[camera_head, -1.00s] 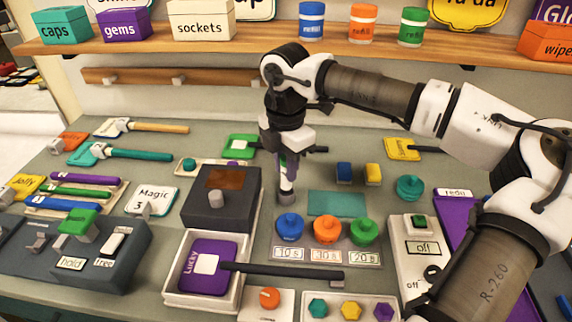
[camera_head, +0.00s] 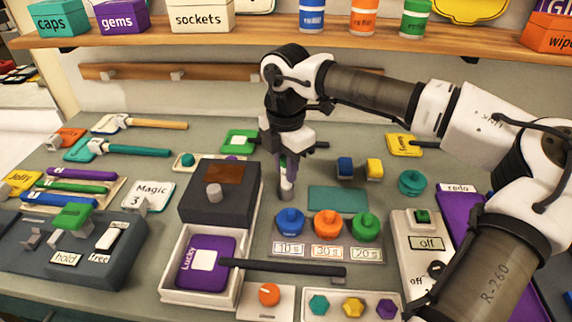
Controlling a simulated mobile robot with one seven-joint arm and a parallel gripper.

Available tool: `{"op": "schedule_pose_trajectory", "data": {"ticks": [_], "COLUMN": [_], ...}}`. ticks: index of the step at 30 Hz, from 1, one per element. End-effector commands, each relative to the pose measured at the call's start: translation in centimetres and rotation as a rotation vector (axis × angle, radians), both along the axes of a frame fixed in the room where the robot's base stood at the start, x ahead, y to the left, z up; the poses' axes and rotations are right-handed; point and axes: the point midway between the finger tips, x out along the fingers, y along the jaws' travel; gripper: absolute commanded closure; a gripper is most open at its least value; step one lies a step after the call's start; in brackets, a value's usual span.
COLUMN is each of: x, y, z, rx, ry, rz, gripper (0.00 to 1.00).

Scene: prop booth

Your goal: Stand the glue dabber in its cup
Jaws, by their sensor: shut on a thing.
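My gripper (camera_head: 287,163) points down over the middle of the bench, behind the blue knob. It is shut on a slim upright thing, which I take to be the glue dabber (camera_head: 287,178). Its visible part is pale, and its upper part is hidden by my gripper. A small grey round piece (camera_head: 286,195) is at its lower end, near the bench top. I cannot tell whether this is the cup around the dabber or the dabber's own end. No other cup for it can be made out.
A dark box (camera_head: 220,200) stands left of my gripper. Blue (camera_head: 289,222), orange (camera_head: 327,224) and green (camera_head: 364,227) knobs are in front. A teal pad (camera_head: 338,199) lies to the right. A tray holding a purple card (camera_head: 205,263) with a long dark handle is nearer.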

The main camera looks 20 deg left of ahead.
Motion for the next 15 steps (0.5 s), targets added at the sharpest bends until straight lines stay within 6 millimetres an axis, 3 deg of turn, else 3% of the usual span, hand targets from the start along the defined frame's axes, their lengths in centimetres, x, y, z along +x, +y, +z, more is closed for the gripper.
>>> {"op": "schedule_pose_trajectory", "data": {"ticks": [15], "x": [0.00], "y": [0.00], "z": [-0.34], "rx": [0.000], "ry": [0.000], "rz": [0.000], "gripper": [0.99]}}
